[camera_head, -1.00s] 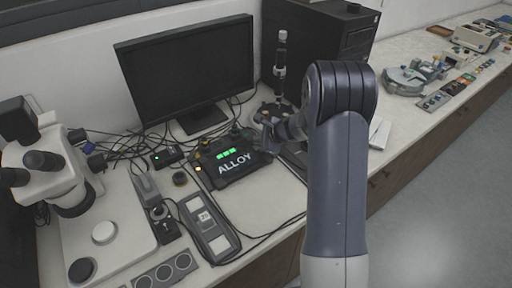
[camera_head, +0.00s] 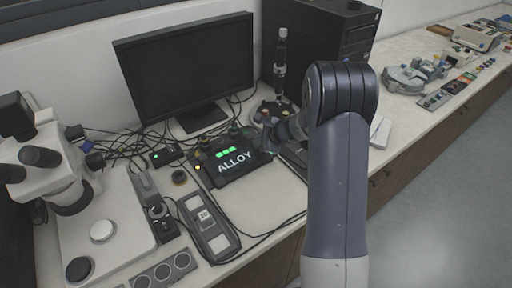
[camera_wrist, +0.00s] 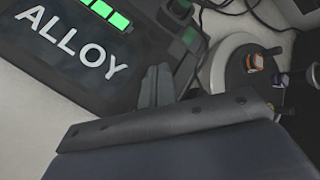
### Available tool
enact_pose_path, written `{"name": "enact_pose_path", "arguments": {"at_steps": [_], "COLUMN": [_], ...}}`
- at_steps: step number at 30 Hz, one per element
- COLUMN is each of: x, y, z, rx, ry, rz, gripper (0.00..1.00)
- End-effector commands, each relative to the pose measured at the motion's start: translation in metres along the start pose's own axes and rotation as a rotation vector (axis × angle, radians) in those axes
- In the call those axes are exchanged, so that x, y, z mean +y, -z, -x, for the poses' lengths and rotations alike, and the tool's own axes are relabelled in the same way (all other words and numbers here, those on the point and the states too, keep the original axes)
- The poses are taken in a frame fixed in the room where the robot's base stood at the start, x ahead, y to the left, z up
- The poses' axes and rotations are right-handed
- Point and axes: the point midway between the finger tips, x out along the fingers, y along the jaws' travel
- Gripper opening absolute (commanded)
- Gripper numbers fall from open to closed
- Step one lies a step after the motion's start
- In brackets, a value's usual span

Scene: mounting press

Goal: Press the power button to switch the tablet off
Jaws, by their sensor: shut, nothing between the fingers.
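The tablet (camera_head: 232,172) is a dark, thick-cased device lying on the bench, its screen lit with the word ALLOY and green battery bars. It fills the upper left of the wrist view (camera_wrist: 75,60). A small orange light shows at its left edge in the head view. My gripper (camera_wrist: 157,76) is shut and empty, its fingertips by the right side of the tablet's casing. I cannot tell whether they touch it. In the head view my arm hides most of the gripper. I cannot make out the power button for certain.
A round base with small coloured parts (camera_wrist: 218,62) stands close to the right of my gripper. A monitor (camera_head: 190,70) and black computer case (camera_head: 330,40) stand behind. A microscope (camera_head: 60,190) is at the left. Cables run along the bench.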

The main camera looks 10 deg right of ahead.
Motion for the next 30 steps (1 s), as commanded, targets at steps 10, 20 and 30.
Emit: {"name": "enact_pose_path", "arguments": {"at_steps": [10, 20, 30], "x": [-0.0001, 0.0016, 0.0033], "y": [-0.0001, 0.0016, 0.0033], "z": [0.0001, -0.0023, -0.0046], "rx": [0.000, 0.000, 0.000], "ry": [0.000, 0.000, 0.000], "rz": [0.000, 0.000, 0.000], "gripper": [0.00, 0.00, 0.00]}}
